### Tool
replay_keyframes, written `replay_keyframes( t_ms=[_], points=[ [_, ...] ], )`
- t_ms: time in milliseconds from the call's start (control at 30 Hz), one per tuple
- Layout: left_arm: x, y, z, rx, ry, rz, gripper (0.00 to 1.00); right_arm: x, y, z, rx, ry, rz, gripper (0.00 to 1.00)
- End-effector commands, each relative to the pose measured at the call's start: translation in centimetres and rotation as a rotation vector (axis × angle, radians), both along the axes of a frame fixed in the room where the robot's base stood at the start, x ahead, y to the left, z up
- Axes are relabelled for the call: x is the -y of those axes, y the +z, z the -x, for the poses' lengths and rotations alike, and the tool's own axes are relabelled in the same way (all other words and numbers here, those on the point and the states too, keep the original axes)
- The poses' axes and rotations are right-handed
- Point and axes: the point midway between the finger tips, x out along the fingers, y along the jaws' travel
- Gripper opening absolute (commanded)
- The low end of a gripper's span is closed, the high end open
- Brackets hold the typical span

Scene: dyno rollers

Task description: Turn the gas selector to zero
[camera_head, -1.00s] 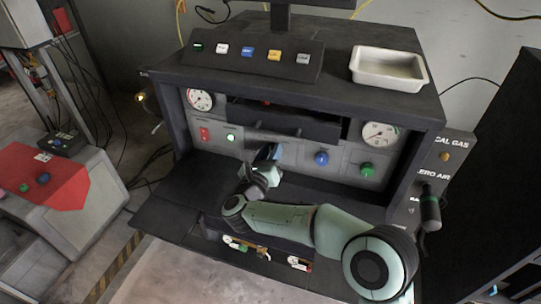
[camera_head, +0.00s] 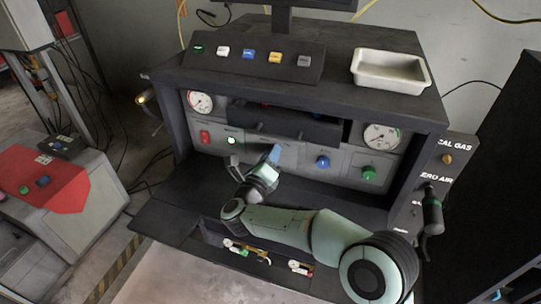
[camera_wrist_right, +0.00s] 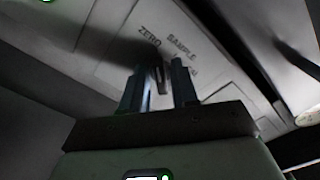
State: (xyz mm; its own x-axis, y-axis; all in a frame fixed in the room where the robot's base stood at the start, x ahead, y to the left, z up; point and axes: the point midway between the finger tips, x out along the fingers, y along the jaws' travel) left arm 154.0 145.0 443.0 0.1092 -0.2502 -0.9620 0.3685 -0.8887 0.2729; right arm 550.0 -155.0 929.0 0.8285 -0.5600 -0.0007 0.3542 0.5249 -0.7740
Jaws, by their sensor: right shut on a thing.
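The gas selector (camera_wrist_right: 161,79) is a small dark knob on the pale front panel. The words ZERO and SAMPLE are printed around it, with a third label partly hidden. In the right wrist view my right gripper (camera_wrist_right: 157,84) has its two fingers on either side of the selector, shut on it. In the head view my right gripper (camera_head: 272,156) is at the middle of the panel and hides the selector, so which label it points to cannot be told. My left gripper is not in view.
A blue knob (camera_head: 322,162) and a green knob (camera_head: 369,173) sit right of the gripper. A red switch (camera_head: 205,137) and a lit green button (camera_head: 232,141) sit left. A dark shelf juts out below the panel. A white tray (camera_head: 390,72) stands on top.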

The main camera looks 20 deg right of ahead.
Motion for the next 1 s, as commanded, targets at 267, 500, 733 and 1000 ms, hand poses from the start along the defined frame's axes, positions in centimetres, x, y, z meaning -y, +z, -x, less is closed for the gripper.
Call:
replay_keyframes(
  t_ms=[267,500,733,1000],
  points=[
    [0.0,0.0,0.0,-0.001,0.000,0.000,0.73,-0.1,0.0,0.0,-0.002,0.001,0.003,0.00],
    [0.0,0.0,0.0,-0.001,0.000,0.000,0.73,-0.1,0.0,0.0,-0.002,0.001,0.003,0.38],
    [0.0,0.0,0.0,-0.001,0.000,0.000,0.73,-0.3,0.0,0.3,-0.002,0.001,0.002,0.38],
    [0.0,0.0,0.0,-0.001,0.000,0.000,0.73,-2.9,0.0,4.0,-0.002,0.007,0.002,0.38]
  ],
)
